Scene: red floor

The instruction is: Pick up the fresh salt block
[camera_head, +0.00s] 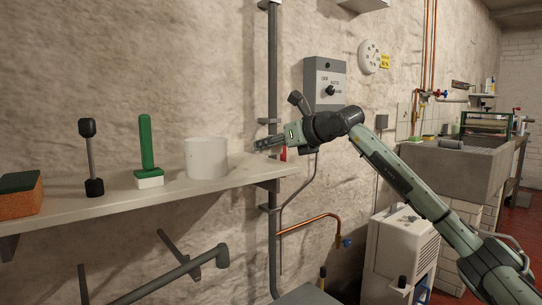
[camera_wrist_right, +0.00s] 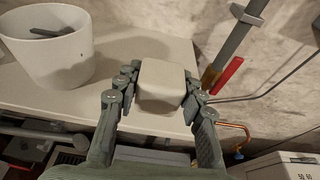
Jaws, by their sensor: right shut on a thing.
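The salt block (camera_wrist_right: 160,88) is a pale, off-white block with rounded edges, seen in the right wrist view between the two fingers of my right gripper (camera_wrist_right: 158,84). The fingers press on its left and right sides. It is over the end of the shelf; I cannot tell whether it still touches the shelf. In the head view my right gripper (camera_head: 268,143) reaches in from the right at the shelf's right end, just right of the white pot, and the block cannot be made out there. My left gripper is not in view.
The pale shelf (camera_head: 110,203) holds a white round pot (camera_head: 206,159), a green-handled brush (camera_head: 147,150), a dark dumbbell-shaped tool (camera_head: 91,158) and a green-topped orange sponge (camera_head: 20,195). A grey vertical pipe (camera_head: 272,75) and a red piece (camera_wrist_right: 227,75) stand close behind the gripper.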

